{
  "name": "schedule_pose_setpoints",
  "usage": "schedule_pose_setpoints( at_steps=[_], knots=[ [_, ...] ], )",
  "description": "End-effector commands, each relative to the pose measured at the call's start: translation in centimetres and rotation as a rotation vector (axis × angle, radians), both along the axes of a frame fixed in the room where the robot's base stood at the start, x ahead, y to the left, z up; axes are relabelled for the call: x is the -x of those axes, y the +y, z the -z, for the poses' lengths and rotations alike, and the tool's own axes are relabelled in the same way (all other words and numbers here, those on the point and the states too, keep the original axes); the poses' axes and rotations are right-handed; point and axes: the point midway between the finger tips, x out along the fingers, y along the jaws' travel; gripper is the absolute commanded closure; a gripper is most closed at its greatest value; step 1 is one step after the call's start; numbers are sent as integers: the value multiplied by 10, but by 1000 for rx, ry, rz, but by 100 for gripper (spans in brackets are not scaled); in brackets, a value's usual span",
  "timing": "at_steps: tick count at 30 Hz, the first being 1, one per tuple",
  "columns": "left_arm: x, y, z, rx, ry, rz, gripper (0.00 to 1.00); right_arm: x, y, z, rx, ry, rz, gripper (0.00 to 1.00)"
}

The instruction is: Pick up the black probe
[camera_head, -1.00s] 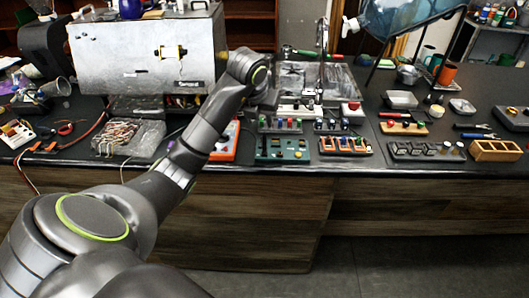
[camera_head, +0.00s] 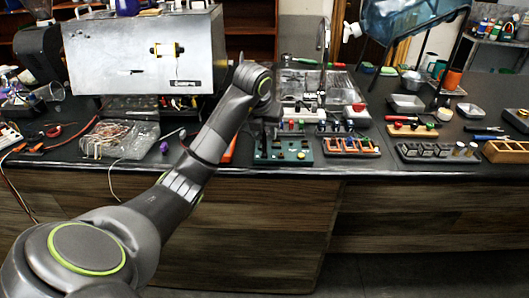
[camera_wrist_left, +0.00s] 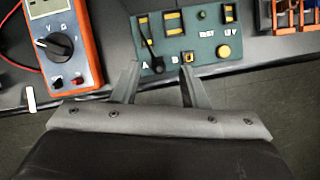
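In the left wrist view, a black probe (camera_wrist_left: 151,50) lies over the green test board (camera_wrist_left: 206,51), its thick dark end near the letters A and B. My left gripper (camera_wrist_left: 159,70) is open, with a finger on either side of that dark end. I cannot tell whether either finger touches it. In the head view, my left gripper (camera_head: 268,128) is small and dark at the back left of the green board (camera_head: 293,157), its fingers hard to make out. The probe cannot be made out there. My right gripper is not in view.
An orange multimeter (camera_wrist_left: 87,68) with a dial lies left of the board. An orange-framed module (camera_head: 349,147) stands to its right. A grey metal box (camera_head: 130,55) stands behind on the left. Other parts crowd the dark bench; its front edge is close.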

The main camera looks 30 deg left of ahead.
Motion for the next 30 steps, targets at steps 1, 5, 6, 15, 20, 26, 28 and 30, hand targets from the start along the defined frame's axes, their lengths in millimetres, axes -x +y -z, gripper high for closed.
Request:
schedule_pose_setpoints(
  at_steps=[1, 5, 6, 15, 20, 26, 28, 30],
  knots=[
    [-1, 0, 2, 0, 0, 0, 61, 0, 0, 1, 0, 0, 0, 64],
    [-4, 2, 10, 1, 4, 0, 61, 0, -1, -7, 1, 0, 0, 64],
    [-6, 3, 16, 2, 6, -1, 61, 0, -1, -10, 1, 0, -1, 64],
    [-19, 7, 48, -1, 1, 0, 61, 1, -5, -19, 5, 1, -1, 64],
    [-20, 7, 49, 0, 0, 1, 61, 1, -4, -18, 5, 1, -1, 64],
    [-20, 7, 49, 0, -1, 0, 79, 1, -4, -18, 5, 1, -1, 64],
    [-20, 7, 49, 0, -1, 0, 88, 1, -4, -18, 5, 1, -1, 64],
    [-20, 7, 49, 0, -1, 0, 97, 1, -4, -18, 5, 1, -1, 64]
  ],
)
